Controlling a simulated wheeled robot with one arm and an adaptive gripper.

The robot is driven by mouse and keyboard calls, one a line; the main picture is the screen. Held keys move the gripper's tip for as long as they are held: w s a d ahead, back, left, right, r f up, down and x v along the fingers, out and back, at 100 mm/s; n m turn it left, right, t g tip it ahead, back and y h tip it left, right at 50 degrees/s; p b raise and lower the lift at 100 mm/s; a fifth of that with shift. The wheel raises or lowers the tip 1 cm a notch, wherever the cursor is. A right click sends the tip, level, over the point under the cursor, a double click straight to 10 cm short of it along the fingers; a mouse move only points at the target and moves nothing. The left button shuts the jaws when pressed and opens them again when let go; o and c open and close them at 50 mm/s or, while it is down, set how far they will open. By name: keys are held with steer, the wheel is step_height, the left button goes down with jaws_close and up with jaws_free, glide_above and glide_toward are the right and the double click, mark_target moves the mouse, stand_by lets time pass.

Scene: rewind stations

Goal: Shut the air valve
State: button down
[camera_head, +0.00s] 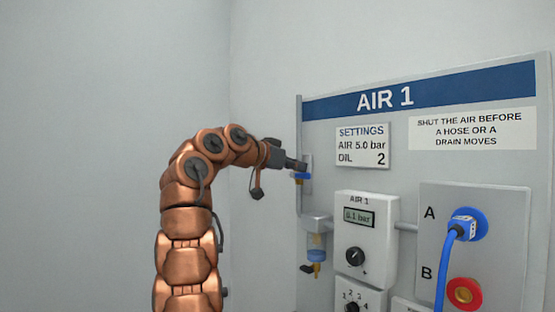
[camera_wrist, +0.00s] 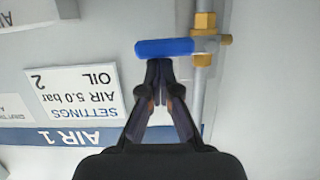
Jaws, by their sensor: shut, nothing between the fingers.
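The air valve has a blue lever handle (camera_wrist: 165,48) and a brass body (camera_wrist: 204,22) on a grey pipe (camera_wrist: 200,85). In the wrist view, which is upside down, the handle lies across the pipe. In the head view the blue handle (camera_head: 301,176) shows just below my fingertips, at the panel's left edge. My gripper (camera_wrist: 159,66) is shut and empty, with its tips right at the handle's edge; I cannot tell whether they touch it. It also shows in the head view (camera_head: 303,166). My gripper partly hides the valve there.
The AIR 1 panel carries a regulator box (camera_head: 374,215) whose display reads 0.1 bar. A filter bowl (camera_head: 316,245) hangs below the valve. A blue hose plug (camera_head: 465,226) sits in port A; red port B (camera_head: 464,293) is empty. The left wall side is clear.

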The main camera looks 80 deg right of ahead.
steer(key=shift+f, duration=0.1)
stand_by(1.0)
steer(key=w+a+r+p, duration=0.3)
steer(key=w+a+r, duration=0.3)
steer(key=a, duration=0.1)
steer(key=shift+a+r+p, duration=0.25)
steer(key=shift+a+p, duration=0.1)
stand_by(0.4)
stand_by(0.5)
